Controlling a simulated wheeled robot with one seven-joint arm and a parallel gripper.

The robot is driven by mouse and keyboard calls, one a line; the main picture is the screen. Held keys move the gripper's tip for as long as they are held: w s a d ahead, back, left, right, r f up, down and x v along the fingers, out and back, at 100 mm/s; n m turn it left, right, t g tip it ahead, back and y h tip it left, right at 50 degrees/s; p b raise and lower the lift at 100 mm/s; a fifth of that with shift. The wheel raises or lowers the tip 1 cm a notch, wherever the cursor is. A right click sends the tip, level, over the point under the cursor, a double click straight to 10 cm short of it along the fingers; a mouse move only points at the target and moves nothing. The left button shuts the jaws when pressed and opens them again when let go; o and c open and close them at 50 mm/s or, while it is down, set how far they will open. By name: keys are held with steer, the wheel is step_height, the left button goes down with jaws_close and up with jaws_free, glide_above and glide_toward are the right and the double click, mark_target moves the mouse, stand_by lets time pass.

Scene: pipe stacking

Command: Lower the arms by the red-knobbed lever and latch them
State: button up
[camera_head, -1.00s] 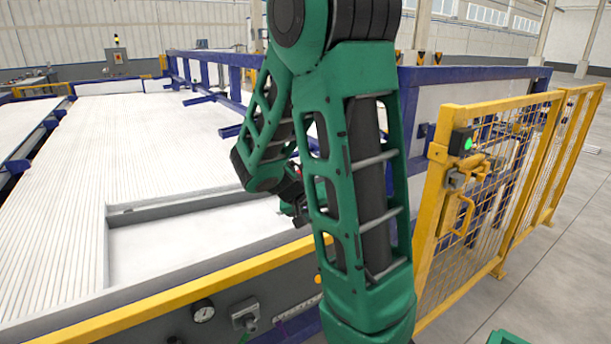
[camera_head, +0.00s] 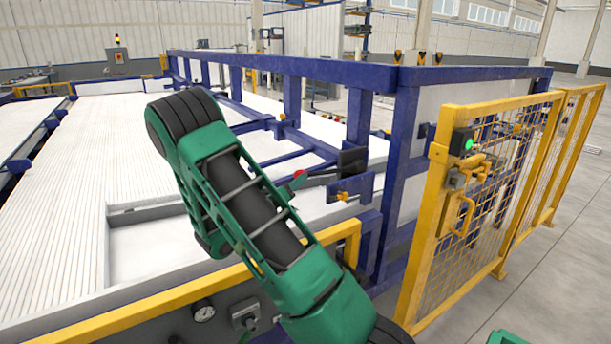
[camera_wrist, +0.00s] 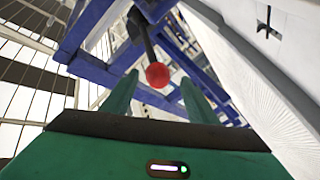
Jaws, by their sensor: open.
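The lever's red knob (camera_head: 299,175) shows in the head view at the end of a dark bar that runs right to the blue frame. In the wrist view the red knob (camera_wrist: 158,75) sits between the two green fingers of my gripper (camera_wrist: 160,86), near their tips. The fingers are apart, and I see no contact with the knob. Its dark shaft (camera_wrist: 148,42) runs up and away. In the head view my gripper is hidden behind my green arm. Blue arms (camera_head: 287,157) reach out from the frame over the white bed. I cannot make out the latch for certain.
The blue frame (camera_head: 403,150) stands beyond and right of my arm. A yellow mesh gate (camera_head: 500,170) stands at the right. A yellow rail (camera_head: 130,306) edges the near side of the white bed (camera_head: 75,190). Grey floor at the far right is clear.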

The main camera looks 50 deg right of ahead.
steer(key=x, duration=1)
steer(key=shift+s, duration=0.15)
